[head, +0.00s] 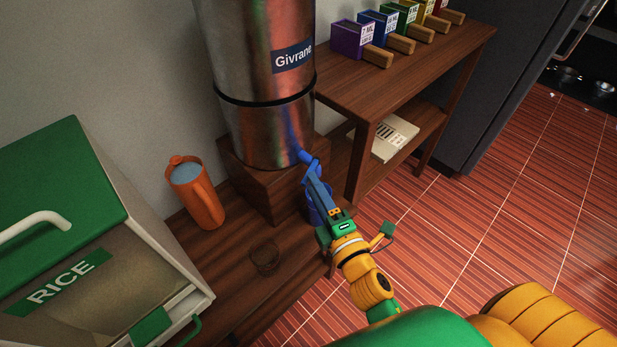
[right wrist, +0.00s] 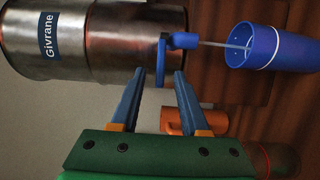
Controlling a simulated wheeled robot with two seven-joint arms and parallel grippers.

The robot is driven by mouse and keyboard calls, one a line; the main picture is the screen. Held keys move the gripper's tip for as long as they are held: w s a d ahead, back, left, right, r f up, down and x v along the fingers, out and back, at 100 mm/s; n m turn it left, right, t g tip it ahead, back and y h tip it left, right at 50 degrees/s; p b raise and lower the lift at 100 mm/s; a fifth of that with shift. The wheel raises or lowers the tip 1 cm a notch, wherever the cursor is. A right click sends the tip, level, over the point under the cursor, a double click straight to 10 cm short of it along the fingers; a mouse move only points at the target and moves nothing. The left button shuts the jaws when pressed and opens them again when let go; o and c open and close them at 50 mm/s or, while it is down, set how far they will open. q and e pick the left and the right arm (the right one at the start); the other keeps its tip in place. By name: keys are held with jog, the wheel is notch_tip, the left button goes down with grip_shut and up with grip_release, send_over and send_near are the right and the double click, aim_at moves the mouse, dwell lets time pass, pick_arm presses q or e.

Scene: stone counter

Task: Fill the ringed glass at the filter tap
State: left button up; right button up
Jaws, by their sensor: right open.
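The metal Givrane filter (head: 262,85) stands on a wooden block; it also shows in the right wrist view (right wrist: 110,35). Its blue tap (right wrist: 183,41) has a blue lever (right wrist: 162,62), and a thin stream of water runs from the spout. The stream enters the ringed glass (right wrist: 262,50), a blue tumbler with a pale ring, upright below the tap. In the head view the glass (head: 311,208) is partly hidden by my right arm. My right gripper (right wrist: 159,74) is open at the tap, with the lever's end between its fingertips. The water level cannot be made out. My left gripper is out of view.
An orange jug (head: 197,194) stands left of the block. A small dark see-through glass (head: 265,259) stands on the counter in front. A rice bin (head: 100,270) fills the left. A wooden shelf (head: 420,65) with coloured boxes stands at the right.

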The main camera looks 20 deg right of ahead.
jog(key=shift+d+f, duration=0.15)
jog(key=shift+d, duration=0.05)
jog(key=c, duration=0.4)
jog(key=d+n+y+b, duration=0.1)
jog(key=n, duration=0.2)
jog(key=d+n+y+b, duration=0.2)
jog(key=n, duration=0.1)
jog(key=s+d+f+n+t+y+b, duration=0.1)
jog(key=d+n, duration=0.1)
jog(key=n, duration=0.1)
jog(key=shift+n+y, duration=0.3)
jog(key=shift+y, duration=0.1)
grip_shut()
jog(key=s+d+n+g+y+b, duration=0.55)
jog(key=s+d+n+y, duration=0.2)
jog(key=n, duration=0.95)
jog(key=w+a+r+g+p, duration=0.1)
jog(key=w+a+p, duration=0.5)
jog(key=w+a, duration=0.4)
jog(key=shift+a, duration=0.2)
